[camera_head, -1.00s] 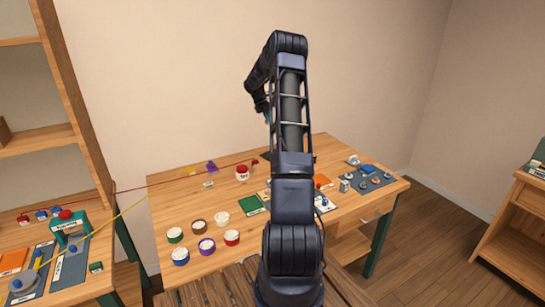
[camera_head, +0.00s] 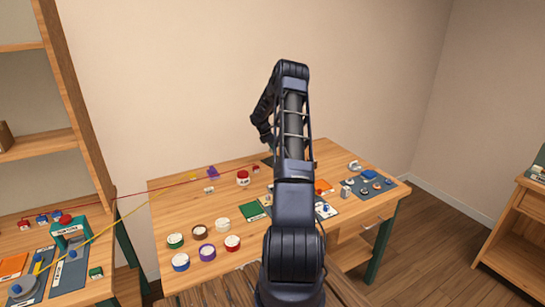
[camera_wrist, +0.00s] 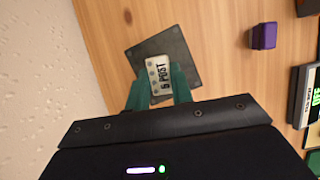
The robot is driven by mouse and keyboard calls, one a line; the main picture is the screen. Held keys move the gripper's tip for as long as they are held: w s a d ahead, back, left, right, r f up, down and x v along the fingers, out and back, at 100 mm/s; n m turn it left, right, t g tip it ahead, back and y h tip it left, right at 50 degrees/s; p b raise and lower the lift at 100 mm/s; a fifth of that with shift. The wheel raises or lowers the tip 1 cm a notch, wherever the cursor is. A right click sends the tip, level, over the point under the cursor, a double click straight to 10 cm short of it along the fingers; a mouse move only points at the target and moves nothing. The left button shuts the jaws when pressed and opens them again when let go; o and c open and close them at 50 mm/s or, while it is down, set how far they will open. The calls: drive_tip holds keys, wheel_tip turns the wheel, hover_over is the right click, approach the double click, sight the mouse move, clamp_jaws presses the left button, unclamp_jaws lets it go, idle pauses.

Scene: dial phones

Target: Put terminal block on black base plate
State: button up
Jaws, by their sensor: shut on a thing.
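My gripper (camera_wrist: 160,90) has teal fingers and is shut on the terminal block (camera_wrist: 159,72), a small pale block with dark dots and the label "5 POST". In the wrist view the black base plate (camera_wrist: 182,50), a dark square with small dots near its corners, lies under and beyond the block. The block overlaps the plate in this view; I cannot tell whether it touches it. In the head view the plate (camera_head: 267,161) shows only partly beside my arm, at the table's back edge. The block is not visible there.
In the wrist view a purple block (camera_wrist: 263,36) and a dark labelled box (camera_wrist: 304,95) stand right of the plate. The wall (camera_wrist: 35,60) is close on the left. In the head view several coloured round tubs, such as a red one (camera_head: 232,243), stand at the table's front left.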

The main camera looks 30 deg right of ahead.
drive_tip(key=shift+f, duration=2.5)
drive_tip(key=shift+f, duration=0.15)
drive_tip(key=o, duration=0.9)
drive_tip(key=shift+o, duration=0.2)
